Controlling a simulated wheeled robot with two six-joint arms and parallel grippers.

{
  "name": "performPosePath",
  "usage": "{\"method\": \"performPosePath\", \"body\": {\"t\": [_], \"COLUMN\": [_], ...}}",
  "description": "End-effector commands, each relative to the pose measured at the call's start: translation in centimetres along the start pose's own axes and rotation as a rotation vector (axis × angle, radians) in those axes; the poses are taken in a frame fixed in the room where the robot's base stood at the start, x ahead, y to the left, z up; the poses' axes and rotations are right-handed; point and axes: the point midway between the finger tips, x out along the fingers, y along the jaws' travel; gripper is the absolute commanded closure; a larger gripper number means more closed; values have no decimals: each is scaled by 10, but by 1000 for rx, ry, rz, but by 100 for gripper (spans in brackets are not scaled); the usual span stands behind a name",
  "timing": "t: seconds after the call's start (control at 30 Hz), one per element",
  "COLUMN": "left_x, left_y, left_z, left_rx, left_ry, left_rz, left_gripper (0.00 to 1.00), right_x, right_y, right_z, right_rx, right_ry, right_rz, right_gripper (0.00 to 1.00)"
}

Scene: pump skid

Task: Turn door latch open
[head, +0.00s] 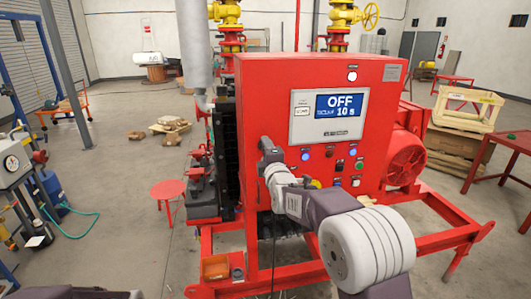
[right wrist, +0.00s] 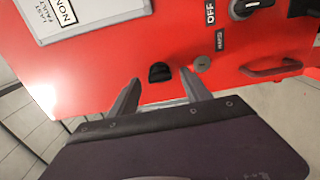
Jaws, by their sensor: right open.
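The red control cabinet (head: 262,90) stands in the middle of the head view, with a lit display (head: 340,105) reading OFF on its front. In the right wrist view, a small black door latch (right wrist: 160,72) sits on the red panel (right wrist: 110,65). My right gripper (right wrist: 158,84) is open and empty, its two fingers on either side of the latch, just short of it or around it; I cannot tell whether they touch. In the head view this gripper (head: 268,150) is at the cabinet's lower left front, where my arm hides the latch. My left gripper is not in view.
Near the latch are a round keyhole (right wrist: 202,64), a black rotary knob (right wrist: 245,8) and a red handle (right wrist: 272,70). The red skid frame (head: 440,238) runs below the cabinet.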

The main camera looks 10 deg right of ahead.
Motion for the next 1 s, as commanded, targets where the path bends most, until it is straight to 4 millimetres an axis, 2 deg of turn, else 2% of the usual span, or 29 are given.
{"method": "performPosePath", "body": {"t": [0.2,0.4,0.77,0.83,0.87,0.93,0.97,1.0], "left_x": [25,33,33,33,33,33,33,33], "left_y": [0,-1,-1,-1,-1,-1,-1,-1], "left_z": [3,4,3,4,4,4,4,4], "left_rx": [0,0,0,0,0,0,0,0], "left_ry": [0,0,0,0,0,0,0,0], "left_rz": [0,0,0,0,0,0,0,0], "left_gripper": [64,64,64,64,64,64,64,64], "right_x": [-45,-77,-83,-84,-88,-101,-109,-123], "right_y": [-4,-2,-1,3,-4,-45,-68,-102], "right_z": [0,0,1,12,22,31,34,36], "right_rx": [0,1,0,0,-2,-3,34,110], "right_ry": [0,0,-1,-23,-39,-44,-45,-51], "right_rz": [3,1,0,6,-9,-121,-190,-296], "right_gripper": [44,44,44,44,44,44,44,44]}}
